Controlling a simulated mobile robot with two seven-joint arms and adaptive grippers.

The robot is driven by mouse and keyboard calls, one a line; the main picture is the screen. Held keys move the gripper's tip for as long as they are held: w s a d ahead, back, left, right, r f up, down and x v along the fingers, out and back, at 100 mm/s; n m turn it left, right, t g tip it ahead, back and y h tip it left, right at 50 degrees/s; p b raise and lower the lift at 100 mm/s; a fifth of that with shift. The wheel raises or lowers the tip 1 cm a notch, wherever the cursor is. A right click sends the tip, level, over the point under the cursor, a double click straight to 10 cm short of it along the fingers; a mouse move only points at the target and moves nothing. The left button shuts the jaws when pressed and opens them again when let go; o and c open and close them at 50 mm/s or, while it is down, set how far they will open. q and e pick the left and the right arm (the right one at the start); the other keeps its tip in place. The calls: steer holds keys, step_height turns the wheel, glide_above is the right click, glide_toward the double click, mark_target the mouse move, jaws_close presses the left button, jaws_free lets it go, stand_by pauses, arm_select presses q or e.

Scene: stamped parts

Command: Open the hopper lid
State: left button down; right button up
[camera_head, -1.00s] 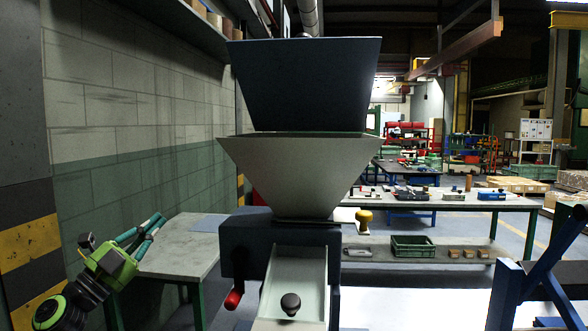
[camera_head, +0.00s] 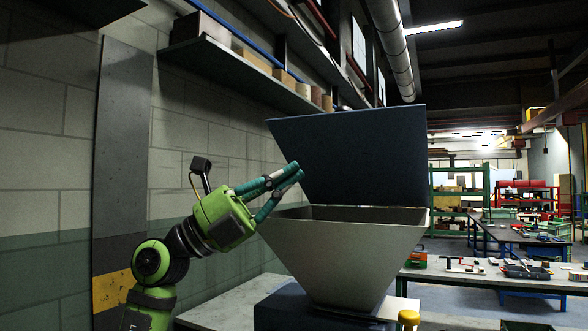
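The hopper (camera_head: 345,250) is a pale grey funnel with a wide open mouth. Its dark blue lid (camera_head: 365,150) stands raised, leaning up from the far rim, so the mouth is uncovered. My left gripper (camera_head: 299,172), green with teal fingers, reaches in from the left above the hopper's left rim. Its fingertips come together and overlap the left part of the lid in the picture. Nothing shows between them, and I cannot tell whether they touch the lid. My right gripper is out of view.
A wall shelf (camera_head: 230,75) with boxes and cylinders runs above and behind the lid. A grey bench (camera_head: 235,303) stands at the lower left. A yellow knob (camera_head: 408,318) is below the hopper at right. Work tables (camera_head: 500,282) stand farther right.

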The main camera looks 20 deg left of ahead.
mark_target(355, 118)
arm_select(q)
steer(key=p+x, duration=0.1)
steer(key=x, duration=0.2)
steer(key=a+p+x, duration=0.1)
steer(key=x, duration=0.2)
steer(key=w+r+p+x, duration=0.1)
steer(key=p+x, duration=0.1)
steer(key=x, duration=0.1)
steer(key=shift+r, duration=0.15)
steer(key=shift+w+r, duration=0.2)
steer(key=shift+w, duration=0.15)
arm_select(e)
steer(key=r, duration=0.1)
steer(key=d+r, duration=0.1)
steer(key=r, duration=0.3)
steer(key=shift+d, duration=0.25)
